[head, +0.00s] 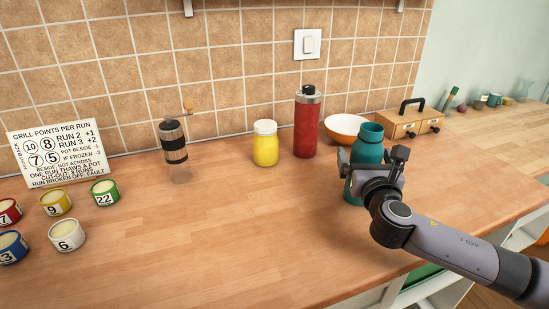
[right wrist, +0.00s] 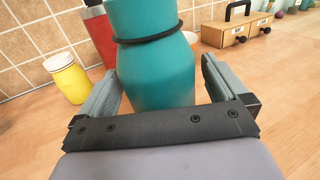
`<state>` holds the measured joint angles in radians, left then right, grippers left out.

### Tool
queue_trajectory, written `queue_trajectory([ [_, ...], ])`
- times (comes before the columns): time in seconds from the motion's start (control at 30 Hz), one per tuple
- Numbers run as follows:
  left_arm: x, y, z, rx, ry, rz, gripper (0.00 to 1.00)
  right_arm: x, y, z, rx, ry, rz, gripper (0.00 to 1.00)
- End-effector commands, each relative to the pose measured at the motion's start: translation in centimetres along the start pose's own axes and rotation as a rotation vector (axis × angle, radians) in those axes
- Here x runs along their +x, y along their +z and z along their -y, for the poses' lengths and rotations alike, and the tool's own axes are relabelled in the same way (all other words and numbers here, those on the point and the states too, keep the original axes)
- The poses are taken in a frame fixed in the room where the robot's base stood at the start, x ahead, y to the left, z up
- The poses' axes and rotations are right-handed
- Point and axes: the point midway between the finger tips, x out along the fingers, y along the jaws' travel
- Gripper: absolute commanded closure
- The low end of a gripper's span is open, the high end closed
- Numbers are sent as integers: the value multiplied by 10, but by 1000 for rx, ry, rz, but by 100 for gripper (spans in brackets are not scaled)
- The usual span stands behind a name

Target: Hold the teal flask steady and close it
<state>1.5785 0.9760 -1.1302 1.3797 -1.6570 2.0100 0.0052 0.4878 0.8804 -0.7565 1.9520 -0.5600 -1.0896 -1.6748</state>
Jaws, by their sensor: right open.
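The teal flask (head: 369,143) stands upright on the wooden counter, right of centre in the head view. Its top looks open, with no cap on it. The right wrist view shows the flask (right wrist: 152,75) close up, with a dark band around its neck; its top is cut off there. My right gripper (head: 371,158) is open, with one finger on each side of the flask's body. In the right wrist view a gap shows between the fingers (right wrist: 158,80) and the flask. My left gripper is not in view. I see no separate flask cap.
A red bottle (head: 306,125), a yellow jar (head: 265,145) and an orange-white bowl (head: 345,128) stand behind and left of the flask. A wooden drawer box (head: 403,124) is behind right. A grinder (head: 173,143) and several numbered pots (head: 67,235) are left. The front-middle counter is clear.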

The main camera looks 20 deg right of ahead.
Motion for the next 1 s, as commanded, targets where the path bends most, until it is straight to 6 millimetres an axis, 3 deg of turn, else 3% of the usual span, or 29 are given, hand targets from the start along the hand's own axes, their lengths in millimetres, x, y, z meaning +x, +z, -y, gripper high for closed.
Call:
queue_trajectory([
  [0.03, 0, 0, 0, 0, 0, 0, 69, 0, 0, 0, 0, 0, 0, 1],
  [0.2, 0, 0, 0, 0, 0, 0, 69, 0, 0, 0, 0, 0, 0, 56],
  [0.3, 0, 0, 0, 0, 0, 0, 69, 0, 3, 0, 1, 0, 6, 82],
  [0.67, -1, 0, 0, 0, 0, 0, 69, 0, 5, 0, 1, -1, 6, 82],
  [1.0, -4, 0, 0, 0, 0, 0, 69, 0, 25, 0, 3, -1, 9, 82],
])
